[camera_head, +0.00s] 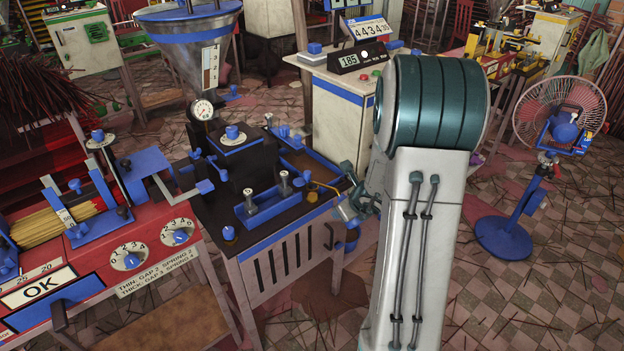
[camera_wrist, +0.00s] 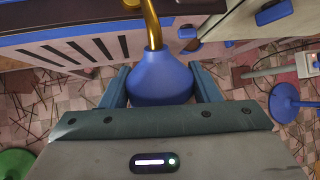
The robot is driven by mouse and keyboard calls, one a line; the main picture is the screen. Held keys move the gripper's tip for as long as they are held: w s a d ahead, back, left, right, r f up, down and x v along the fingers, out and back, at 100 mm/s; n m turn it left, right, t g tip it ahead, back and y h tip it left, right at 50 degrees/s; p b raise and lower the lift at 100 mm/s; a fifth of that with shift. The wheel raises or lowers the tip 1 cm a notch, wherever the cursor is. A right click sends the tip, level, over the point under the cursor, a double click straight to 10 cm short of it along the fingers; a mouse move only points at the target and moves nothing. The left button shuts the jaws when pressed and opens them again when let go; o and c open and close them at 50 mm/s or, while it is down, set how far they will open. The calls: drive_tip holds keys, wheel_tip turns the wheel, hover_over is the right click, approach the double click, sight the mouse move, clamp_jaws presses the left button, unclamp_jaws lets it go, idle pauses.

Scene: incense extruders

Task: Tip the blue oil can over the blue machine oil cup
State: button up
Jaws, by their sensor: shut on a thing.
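My gripper (camera_wrist: 161,72) is shut on the blue oil can (camera_wrist: 160,84), with a finger on each side of its round body. The can's curved brass spout (camera_wrist: 153,25) points away from the wrist, and its tip is out of that view. In the head view my gripper (camera_head: 347,208) is at the right edge of the blue machine (camera_head: 285,232). The spout (camera_head: 326,187) reaches left over the machine's top edge there. A small brass fitting (camera_head: 312,195) sits just below the spout end; I cannot tell whether it is the oil cup or whether they touch.
A small blue-capped fitting (camera_head: 228,233) stands at the machine's front left corner. A red machine (camera_head: 130,235) with dials stands at left. A scale cabinet (camera_head: 337,110) is behind, and a blue fan (camera_head: 505,235) stands at right. Thin sticks litter the tiled floor.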

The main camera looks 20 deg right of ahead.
drive_tip(key=shift+r+p, duration=0.45)
drive_tip(key=shift+p, duration=0.35)
idle(1.1)
drive_tip(key=shift+r+g, duration=0.1)
drive_tip(key=shift+g, duration=0.2)
drive_tip(key=shift+f, duration=0.3)
drive_tip(key=b, duration=0.2)
drive_tip(key=shift+f+b, duration=0.3)
drive_tip(key=shift+f, duration=0.05)
drive_tip(key=shift+r+t, duration=0.1)
drive_tip(key=shift+t, duration=0.3)
drive_tip(key=shift+b, duration=0.3)
drive_tip(key=shift+f+b, duration=0.5)
drive_tip(key=shift+b, duration=0.55)
drive_tip(key=shift+f+t+b, duration=0.35)
drive_tip(key=shift+t+b, duration=0.15)
drive_tip(key=shift+b, duration=0.55)
drive_tip(key=shift+w+a+f+t+y+b, duration=0.15)
drive_tip(key=shift+f+t+y+b, duration=0.2)
drive_tip(key=shift+b, duration=1.15)
